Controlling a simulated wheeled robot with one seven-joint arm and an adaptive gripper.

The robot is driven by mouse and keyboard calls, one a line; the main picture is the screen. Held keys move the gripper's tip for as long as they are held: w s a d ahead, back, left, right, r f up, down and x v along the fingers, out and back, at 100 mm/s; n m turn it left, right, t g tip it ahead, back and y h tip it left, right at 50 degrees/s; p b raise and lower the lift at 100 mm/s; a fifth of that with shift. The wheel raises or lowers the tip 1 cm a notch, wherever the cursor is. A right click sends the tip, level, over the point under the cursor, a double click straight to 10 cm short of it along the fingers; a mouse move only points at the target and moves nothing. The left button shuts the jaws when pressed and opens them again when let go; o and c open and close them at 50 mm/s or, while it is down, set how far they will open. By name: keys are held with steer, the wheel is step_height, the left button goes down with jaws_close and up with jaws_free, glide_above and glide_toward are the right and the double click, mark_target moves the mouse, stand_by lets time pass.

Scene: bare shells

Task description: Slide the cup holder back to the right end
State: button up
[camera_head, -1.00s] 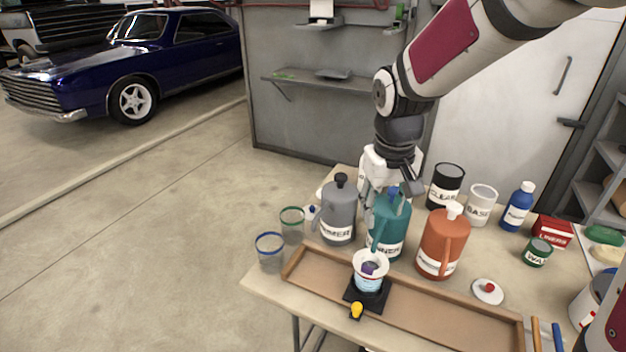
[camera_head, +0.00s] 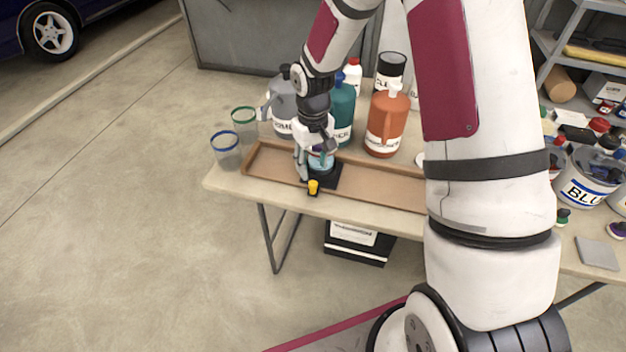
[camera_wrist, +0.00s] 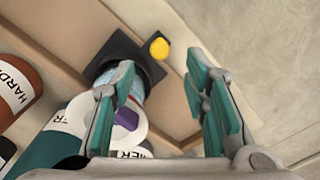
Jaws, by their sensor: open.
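The cup holder is a black square base (camera_head: 327,178) with a yellow knob (camera_head: 313,187) on its near side. It stands in the left part of a long brown tray (camera_head: 375,187), whose right end is hidden behind my arm. A cup with a pale blue band (camera_wrist: 138,88), a white rim and something purple inside stands in the holder. My gripper (camera_head: 314,163) is down at the cup, pointing downward. In the wrist view my gripper (camera_wrist: 160,70) is open; the left finger overlaps the cup and the right finger is over the tray. Contact cannot be told.
Grey (camera_head: 283,103), teal (camera_head: 342,108) and orange (camera_head: 386,125) jugs stand close behind the tray. Two clear cups with blue (camera_head: 226,152) and green (camera_head: 244,124) rims stand at its left end. The tray floor right of the holder is clear where visible.

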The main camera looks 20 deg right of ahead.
mark_target(313, 183)
step_height(313, 183, down, 7)
steer(key=shift+r, duration=0.1)
stand_by(0.3)
jaws_close()
